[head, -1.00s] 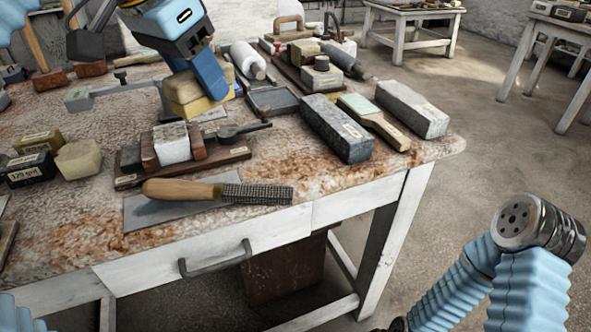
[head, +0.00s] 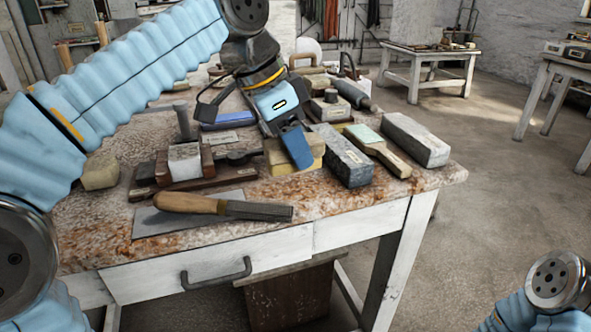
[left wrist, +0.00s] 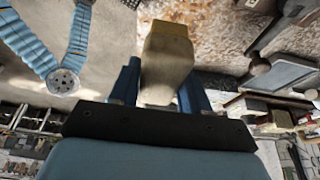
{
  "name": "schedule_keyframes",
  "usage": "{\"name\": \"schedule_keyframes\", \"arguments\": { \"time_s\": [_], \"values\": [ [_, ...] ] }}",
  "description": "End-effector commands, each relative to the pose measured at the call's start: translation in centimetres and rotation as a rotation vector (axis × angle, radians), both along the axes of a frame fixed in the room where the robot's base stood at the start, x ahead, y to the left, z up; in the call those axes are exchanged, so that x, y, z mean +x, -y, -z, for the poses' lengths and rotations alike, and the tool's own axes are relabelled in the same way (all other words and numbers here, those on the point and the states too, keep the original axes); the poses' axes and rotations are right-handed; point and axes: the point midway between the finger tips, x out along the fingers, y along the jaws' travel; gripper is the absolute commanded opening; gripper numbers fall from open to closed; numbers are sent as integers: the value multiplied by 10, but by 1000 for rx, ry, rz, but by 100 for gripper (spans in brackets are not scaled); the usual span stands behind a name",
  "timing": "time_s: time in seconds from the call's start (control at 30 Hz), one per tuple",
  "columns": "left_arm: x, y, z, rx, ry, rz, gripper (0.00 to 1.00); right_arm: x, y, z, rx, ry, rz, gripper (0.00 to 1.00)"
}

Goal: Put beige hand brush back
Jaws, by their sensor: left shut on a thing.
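My left gripper (head: 297,148) reaches in over the table from the left, its blue fingers pointing down. It is shut on the beige hand brush (head: 309,160), a block with a yellowish lower part. The brush is just left of a dark grey stone block (head: 342,157), at or close above the tabletop; I cannot tell whether it touches the table. In the left wrist view the brush (left wrist: 165,55) sticks out between the two fingers (left wrist: 160,90). The fingers hide part of it in the head view. My right gripper is out of view.
A wooden-handled rasp (head: 225,207) lies on a grey sheet at the table's front. A white block (head: 184,162) stands on a brown board to the left. A green-topped wooden brush (head: 378,150) and a pale stone block (head: 415,139) lie to the right.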

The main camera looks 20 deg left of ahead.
Motion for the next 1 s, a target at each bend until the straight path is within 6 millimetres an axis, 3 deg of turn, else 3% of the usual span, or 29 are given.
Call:
{"name": "schedule_keyframes", "arguments": {
  "time_s": [0.3, 0.47, 0.87, 0.9, 1.0],
  "values": [
    [25, -5, 33, 0, -4, -2, 22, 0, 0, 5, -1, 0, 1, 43],
    [23, -4, 57, -2, -1, -1, 22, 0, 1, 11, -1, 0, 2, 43],
    [23, -4, 62, -1, 0, -1, 22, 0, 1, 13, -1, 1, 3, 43],
    [23, -4, 63, -1, 0, -1, 48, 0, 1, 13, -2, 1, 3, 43],
    [23, -4, 62, -1, 0, -1, 64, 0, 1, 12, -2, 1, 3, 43]
  ]
}}
